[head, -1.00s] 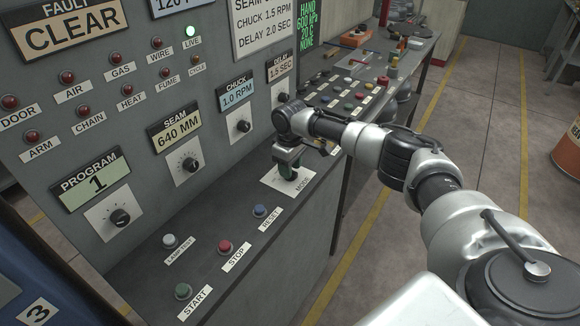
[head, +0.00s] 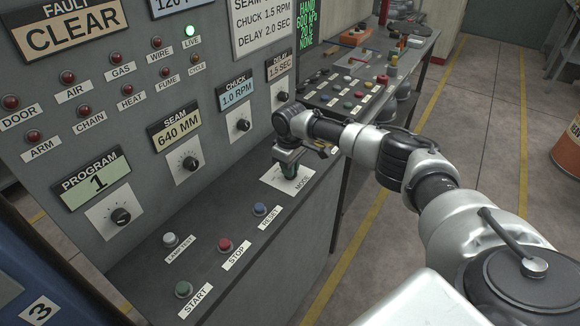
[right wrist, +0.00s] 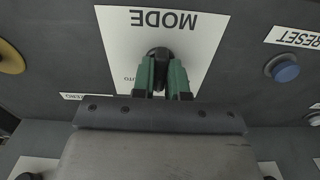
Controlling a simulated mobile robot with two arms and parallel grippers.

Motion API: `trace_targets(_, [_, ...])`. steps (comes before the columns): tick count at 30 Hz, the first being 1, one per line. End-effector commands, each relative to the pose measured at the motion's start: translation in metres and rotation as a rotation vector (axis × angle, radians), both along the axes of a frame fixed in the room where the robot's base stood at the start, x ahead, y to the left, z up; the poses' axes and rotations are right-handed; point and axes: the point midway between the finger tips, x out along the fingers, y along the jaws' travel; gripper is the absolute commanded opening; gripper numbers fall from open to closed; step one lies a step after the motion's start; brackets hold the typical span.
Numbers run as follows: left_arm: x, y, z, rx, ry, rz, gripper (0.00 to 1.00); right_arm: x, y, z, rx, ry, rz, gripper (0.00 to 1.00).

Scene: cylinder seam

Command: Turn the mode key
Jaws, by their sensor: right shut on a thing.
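The mode key is a small black key knob (right wrist: 158,54) on a white plate marked MODE (right wrist: 112,40), seen upside down in the right wrist view. My right gripper (right wrist: 161,80) has its green fingers shut around the knob, one on each side. In the head view the right gripper (head: 290,170) points down at the MODE plate (head: 275,180) on the sloping desk, and the knob is hidden behind the fingers. The key's exact pointing direction is mostly covered. My left gripper is not in view.
On the desk beside the plate are the blue RESET button (head: 260,209), red STOP button (head: 224,245), green START button (head: 183,289) and pale LAMP TEST button (head: 170,240).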

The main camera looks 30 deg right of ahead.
Motion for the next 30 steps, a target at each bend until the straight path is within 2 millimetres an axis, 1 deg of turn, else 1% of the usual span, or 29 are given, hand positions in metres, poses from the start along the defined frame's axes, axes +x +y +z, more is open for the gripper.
trace_targets(8, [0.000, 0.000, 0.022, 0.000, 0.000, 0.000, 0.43, 0.000, 0.001, 0.004, 0.003, 0.001, -0.151, 0.00])
trace_targets(18, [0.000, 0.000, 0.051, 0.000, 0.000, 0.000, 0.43, 0.000, 0.001, 0.004, 0.003, 0.002, -0.441, 0.00])
trace_targets(24, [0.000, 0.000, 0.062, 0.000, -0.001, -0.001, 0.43, 0.000, 0.001, 0.003, 0.001, 0.001, -0.591, 0.00])
trace_targets(30, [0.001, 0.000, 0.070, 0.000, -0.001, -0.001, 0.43, 0.001, 0.000, 0.003, 0.000, 0.000, -0.697, 0.00])
